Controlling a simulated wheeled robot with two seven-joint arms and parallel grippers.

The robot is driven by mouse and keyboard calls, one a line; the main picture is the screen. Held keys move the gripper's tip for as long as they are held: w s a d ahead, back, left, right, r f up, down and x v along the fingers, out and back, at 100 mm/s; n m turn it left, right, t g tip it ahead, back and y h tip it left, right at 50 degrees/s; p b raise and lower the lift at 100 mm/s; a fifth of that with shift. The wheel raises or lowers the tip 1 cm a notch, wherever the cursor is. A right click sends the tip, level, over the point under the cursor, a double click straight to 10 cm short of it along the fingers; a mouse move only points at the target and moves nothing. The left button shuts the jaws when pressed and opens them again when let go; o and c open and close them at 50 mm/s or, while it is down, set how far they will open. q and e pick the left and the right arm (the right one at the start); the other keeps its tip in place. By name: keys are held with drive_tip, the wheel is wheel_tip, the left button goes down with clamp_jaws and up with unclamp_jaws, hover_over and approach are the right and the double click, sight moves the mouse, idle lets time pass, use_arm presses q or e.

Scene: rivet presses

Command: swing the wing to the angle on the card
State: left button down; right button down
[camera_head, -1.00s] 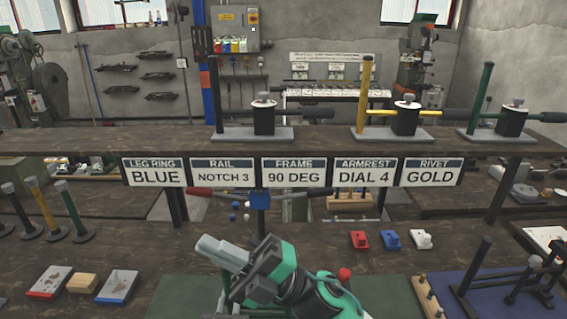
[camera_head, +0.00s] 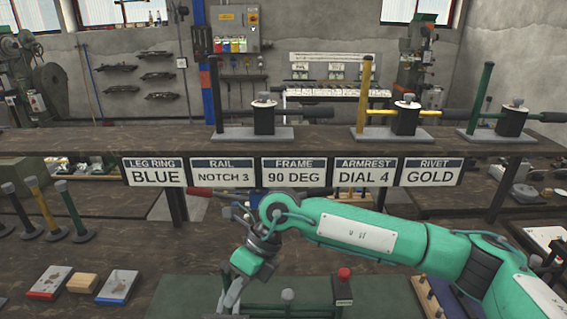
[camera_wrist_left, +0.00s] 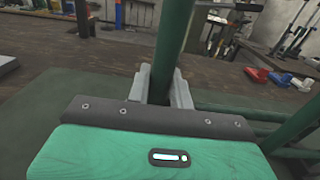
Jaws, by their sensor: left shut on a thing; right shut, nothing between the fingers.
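The FRAME card (camera_head: 293,174) on the shelf edge reads 90 DEG. A green tubular frame (camera_head: 290,309) lies low on a green mat, cut off by the bottom edge of the head view. In the left wrist view, my left gripper (camera_wrist_left: 161,88) is shut around an upright green tube (camera_wrist_left: 174,45); more green tubes (camera_wrist_left: 290,128) run off to the right. I cannot tell which tube is the wing, nor its angle. My right gripper (camera_head: 232,292) is shut and empty, pointing down at the frame's left end; whether it touches is unclear.
My right arm crosses the middle and hides part of the bench. Red and blue plates with a wooden block (camera_head: 82,283) lie at left. Several posts stand at far left. Presses line the shelf.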

sight(286, 294)
drive_tip(key=w+d+r+m+t+h, duration=0.15)
drive_tip(key=w+d+t+h, duration=0.35)
drive_tip(key=w+d, duration=0.5)
wheel_tip(286, 294, down, 10)
drive_tip(key=g, duration=0.1)
drive_tip(key=shift+w+d+r+h, duration=0.15)
drive_tip(key=shift+w+r+h, duration=0.1)
drive_tip(key=shift+h, duration=0.15)
drive_tip(key=shift+s+n, duration=0.15)
drive_tip(key=shift+n, duration=0.1)
idle(1.4)
drive_tip(key=shift+s+a, duration=0.2)
drive_tip(key=shift+s, duration=1.3)
drive_tip(key=shift+s, duration=0.7)
